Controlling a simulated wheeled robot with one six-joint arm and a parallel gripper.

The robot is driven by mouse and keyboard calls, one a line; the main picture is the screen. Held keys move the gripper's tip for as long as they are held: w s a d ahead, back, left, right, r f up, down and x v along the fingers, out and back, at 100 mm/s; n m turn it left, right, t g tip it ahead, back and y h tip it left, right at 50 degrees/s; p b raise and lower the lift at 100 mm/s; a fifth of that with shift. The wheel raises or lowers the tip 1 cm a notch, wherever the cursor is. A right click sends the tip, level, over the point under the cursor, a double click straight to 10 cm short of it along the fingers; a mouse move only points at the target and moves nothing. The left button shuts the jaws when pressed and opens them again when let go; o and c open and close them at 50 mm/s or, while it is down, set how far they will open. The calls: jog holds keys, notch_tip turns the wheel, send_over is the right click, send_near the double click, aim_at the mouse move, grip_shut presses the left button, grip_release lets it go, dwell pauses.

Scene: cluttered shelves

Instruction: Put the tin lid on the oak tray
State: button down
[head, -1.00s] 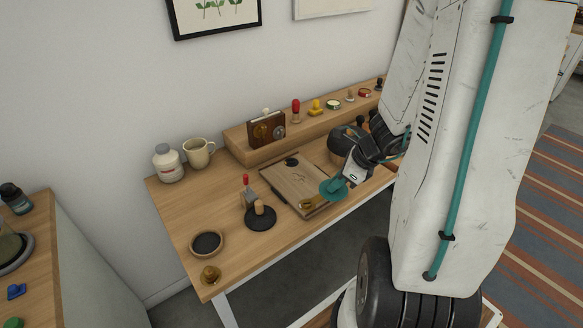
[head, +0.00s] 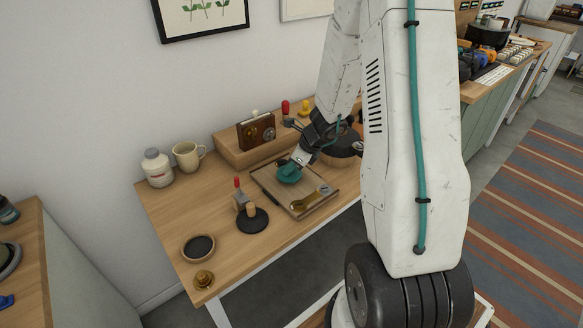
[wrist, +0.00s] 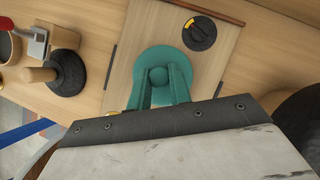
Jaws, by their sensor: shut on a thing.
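The tin lid (head: 288,174) is a teal disc with a small knob. It also shows in the wrist view (wrist: 142,62). My gripper (wrist: 160,77) has its teal fingers closed on the knob; in the head view my gripper (head: 293,165) comes down from the right. The oak tray (head: 270,187) is a flat rectangular board with a thin rim on the desk. The lid is over the middle of the tray, very low; I cannot tell whether it touches. A black round piece with a yellow mark (wrist: 199,33) lies on the tray beside the lid.
A brass-coloured tool (head: 304,202) lies at the tray's front edge. Left of it stand a black disc with a wooden knob (head: 252,221) and a red-handled tool (head: 239,196). A raised shelf (head: 234,152) with a brown box (head: 256,132) runs behind. A dark round pot (head: 342,147) is at right.

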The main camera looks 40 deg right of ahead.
jog(key=shift+f, duration=0.35)
jog(key=shift+f, duration=0.1)
jog(key=c, duration=1.3)
grip_release()
